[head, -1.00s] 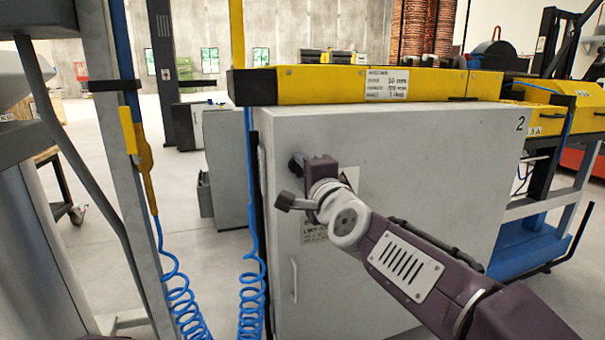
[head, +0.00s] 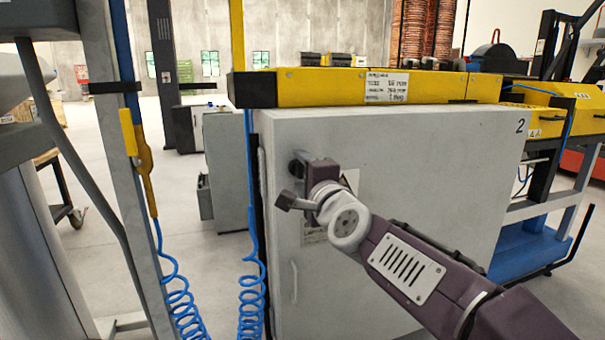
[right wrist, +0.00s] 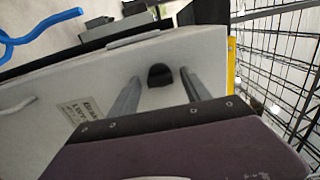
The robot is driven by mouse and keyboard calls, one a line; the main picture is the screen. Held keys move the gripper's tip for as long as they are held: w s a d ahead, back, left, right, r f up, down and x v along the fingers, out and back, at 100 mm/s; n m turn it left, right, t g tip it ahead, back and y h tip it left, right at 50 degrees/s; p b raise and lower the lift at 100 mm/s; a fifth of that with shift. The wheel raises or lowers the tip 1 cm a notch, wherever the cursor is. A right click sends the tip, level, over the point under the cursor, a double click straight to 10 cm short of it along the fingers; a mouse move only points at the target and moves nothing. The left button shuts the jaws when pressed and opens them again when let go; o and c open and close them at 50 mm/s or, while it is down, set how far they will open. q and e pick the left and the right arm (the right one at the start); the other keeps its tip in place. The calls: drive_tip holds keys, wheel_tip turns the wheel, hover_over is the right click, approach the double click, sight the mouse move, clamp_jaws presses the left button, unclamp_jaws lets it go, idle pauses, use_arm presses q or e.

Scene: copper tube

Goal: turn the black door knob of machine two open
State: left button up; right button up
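Machine two is a light grey cabinet (head: 440,150) with a "2" at the upper right of its door. In the right wrist view the black door knob (right wrist: 160,75) sits on the pale door panel. My right gripper (right wrist: 160,84) is open, with one grey finger on each side of the knob and gaps showing between. In the head view my right gripper (head: 299,161) is close to the upper left of the door; its wrist and fingers mostly cover the knob there. My left gripper is not in view.
A yellow beam (head: 330,86) runs above the cabinet. A grey post (head: 125,170) and blue coiled hoses (head: 250,290) stand left of it. A pale handle (head: 294,282) is low on the door. Open floor lies at the left.

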drive_tip(key=p+v, duration=0.3)
drive_tip(key=v, duration=0.6)
